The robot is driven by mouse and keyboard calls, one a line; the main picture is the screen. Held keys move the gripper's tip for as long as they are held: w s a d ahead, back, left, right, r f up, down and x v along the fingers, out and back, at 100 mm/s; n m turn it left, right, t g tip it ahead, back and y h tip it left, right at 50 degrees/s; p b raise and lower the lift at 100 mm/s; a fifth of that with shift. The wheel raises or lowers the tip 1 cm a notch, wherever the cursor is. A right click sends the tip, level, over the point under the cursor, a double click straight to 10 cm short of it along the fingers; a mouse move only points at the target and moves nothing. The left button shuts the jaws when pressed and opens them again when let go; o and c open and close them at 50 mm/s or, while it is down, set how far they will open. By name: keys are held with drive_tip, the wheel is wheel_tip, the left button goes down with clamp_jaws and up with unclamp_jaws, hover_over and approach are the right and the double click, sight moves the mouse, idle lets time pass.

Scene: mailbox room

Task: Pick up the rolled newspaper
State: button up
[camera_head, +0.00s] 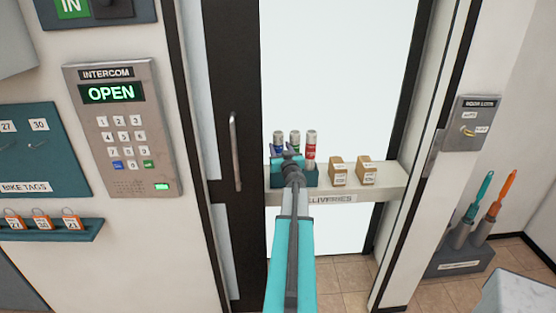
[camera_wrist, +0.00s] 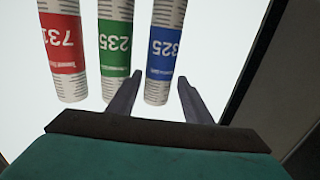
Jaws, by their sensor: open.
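Three rolled newspapers stand in a teal holder (camera_head: 309,179) on the deliveries shelf. In the head view, the blue-banded roll (camera_head: 278,138) is left, the green-banded roll (camera_head: 295,138) is in the middle and the red-banded roll (camera_head: 310,148) is right. The wrist view shows their order reversed: red 731 (camera_wrist: 64,50), green 235 (camera_wrist: 115,45) and blue 325 (camera_wrist: 163,50). My gripper (camera_wrist: 156,76) is open, with the blue roll's end between its fingers in the picture; contact cannot be told. In the head view, my gripper (camera_head: 288,156) hides part of the holder and the lower rolls.
Two small brown boxes (camera_head: 337,171) (camera_head: 366,170) stand on the shelf (camera_head: 390,180), right of the holder. A door handle (camera_head: 235,150) is close by on the left. The intercom (camera_head: 122,130) reads OPEN. A lock box (camera_head: 471,123) is on the right wall.

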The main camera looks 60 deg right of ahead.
sight(278, 132)
drive_tip(key=shift+p+x, duration=0.35)
drive_tip(key=shift+x, duration=1.8)
drive_tip(key=shift+d, duration=0.1)
clamp_jaws()
drive_tip(key=shift+r, duration=0.1)
wheel_tip(278, 132, up, 10)
drive_tip(key=p, duration=0.3)
